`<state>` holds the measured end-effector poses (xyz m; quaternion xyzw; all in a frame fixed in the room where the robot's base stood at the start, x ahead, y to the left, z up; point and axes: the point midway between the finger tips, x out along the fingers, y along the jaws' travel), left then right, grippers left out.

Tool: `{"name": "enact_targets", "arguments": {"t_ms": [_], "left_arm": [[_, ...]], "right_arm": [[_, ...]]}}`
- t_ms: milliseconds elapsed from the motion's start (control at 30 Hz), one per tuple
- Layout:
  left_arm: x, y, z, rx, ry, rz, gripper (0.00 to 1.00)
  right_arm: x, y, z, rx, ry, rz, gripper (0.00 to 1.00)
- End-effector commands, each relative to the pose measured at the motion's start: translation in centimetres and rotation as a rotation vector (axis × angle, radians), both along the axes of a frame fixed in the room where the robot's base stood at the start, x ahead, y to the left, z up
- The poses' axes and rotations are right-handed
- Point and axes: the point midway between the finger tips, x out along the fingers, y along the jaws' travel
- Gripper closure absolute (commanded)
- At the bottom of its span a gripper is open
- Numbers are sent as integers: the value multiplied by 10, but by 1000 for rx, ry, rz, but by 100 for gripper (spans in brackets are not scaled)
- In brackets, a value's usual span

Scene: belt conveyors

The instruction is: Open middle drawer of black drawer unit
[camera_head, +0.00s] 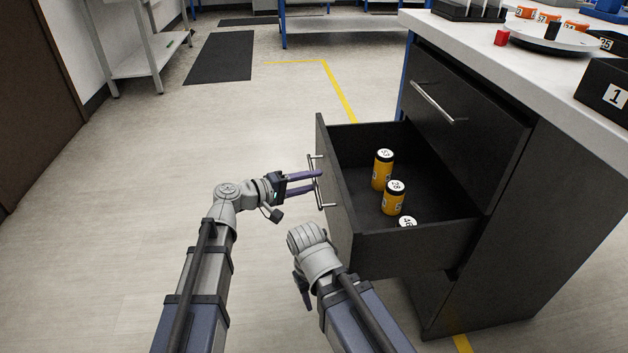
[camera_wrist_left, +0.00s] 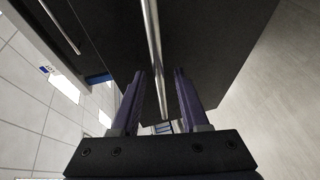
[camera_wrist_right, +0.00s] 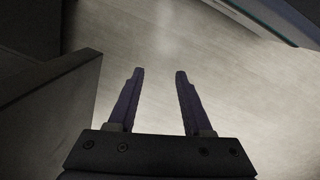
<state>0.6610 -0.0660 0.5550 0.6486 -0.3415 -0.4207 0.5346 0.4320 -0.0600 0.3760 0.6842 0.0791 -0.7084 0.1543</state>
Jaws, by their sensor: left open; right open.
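The black drawer unit (camera_head: 545,190) stands on the right under a white worktop. Its middle drawer (camera_head: 455,240) is pulled out and holds yellow cylinders with numbered white tops, such as one (camera_head: 383,170) and another (camera_head: 394,198). The drawer's metal handle (camera_head: 320,183) is on its front. My left gripper (camera_head: 318,183) is at this handle. In the left wrist view the handle bar (camera_wrist_left: 154,60) runs between the open fingers (camera_wrist_left: 160,85). My right gripper (camera_wrist_right: 160,80) is open and empty over the floor, beside the drawer; its fingers are mostly hidden in the head view.
A closed drawer (camera_head: 465,105) with a long handle sits above the open one. The floor (camera_head: 130,200) to the left is clear.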

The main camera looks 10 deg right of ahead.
Motion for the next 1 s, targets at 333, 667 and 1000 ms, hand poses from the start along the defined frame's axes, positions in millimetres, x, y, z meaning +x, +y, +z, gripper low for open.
{"name": "enact_targets", "arguments": {"t_ms": [333,667,1000], "left_arm": [[-23,49,11,0,0,3,55],[-28,59,12,0,0,0,55],[-29,59,10,8,1,-2,55]], "right_arm": [[0,0,11,0,1,0,50],[0,0,12,0,1,0,50],[0,0,12,0,1,0,50]]}}
